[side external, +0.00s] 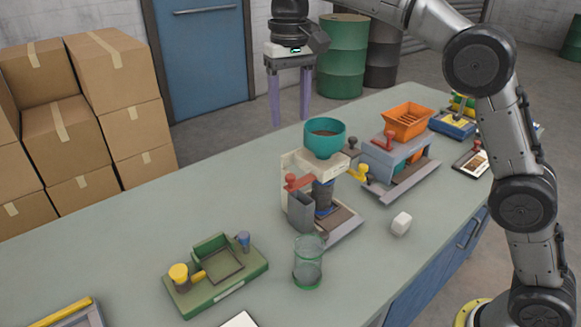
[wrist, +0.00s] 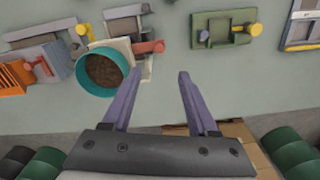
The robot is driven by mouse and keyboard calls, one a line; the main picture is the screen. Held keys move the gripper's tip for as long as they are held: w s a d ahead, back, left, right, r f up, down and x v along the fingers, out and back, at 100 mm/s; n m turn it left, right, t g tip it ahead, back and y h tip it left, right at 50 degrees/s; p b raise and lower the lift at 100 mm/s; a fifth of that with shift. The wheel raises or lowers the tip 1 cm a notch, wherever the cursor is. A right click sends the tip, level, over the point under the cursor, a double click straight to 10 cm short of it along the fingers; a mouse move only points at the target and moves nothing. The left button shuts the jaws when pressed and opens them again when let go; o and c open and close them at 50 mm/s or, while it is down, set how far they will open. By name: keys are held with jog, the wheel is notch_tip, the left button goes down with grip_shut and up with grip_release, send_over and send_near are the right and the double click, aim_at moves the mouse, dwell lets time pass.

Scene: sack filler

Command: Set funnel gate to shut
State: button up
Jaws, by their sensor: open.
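The sack filler (side external: 325,165) stands on the bench with a teal funnel (side external: 318,145) on top, holding brown material. A red-knobbed handle (side external: 297,183) is on its left and a yellow-knobbed handle (side external: 358,173) on its right. I cannot tell which works the gate, and the gate itself is hidden. In the wrist view the funnel (wrist: 84,70) is left of my gripper, with the red handle (wrist: 148,47) beyond the fingertips. My gripper (side external: 291,124) is open and empty, pointing down, apart from the filler. Its purple fingers (wrist: 160,73) are spread wide.
A green fixture (side external: 215,275) and a clear green-rimmed jar (side external: 308,262) stand in front. A grey stand with an orange hopper (side external: 407,120) is close on the filler's right. Bare bench (side external: 110,245) lies to the left.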

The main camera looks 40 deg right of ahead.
aim_at(290, 175)
notch_tip(290, 175, down, 13)
jog(key=shift+f, duration=0.15)
dwell(0.4)
grip_shut()
dwell(1.3)
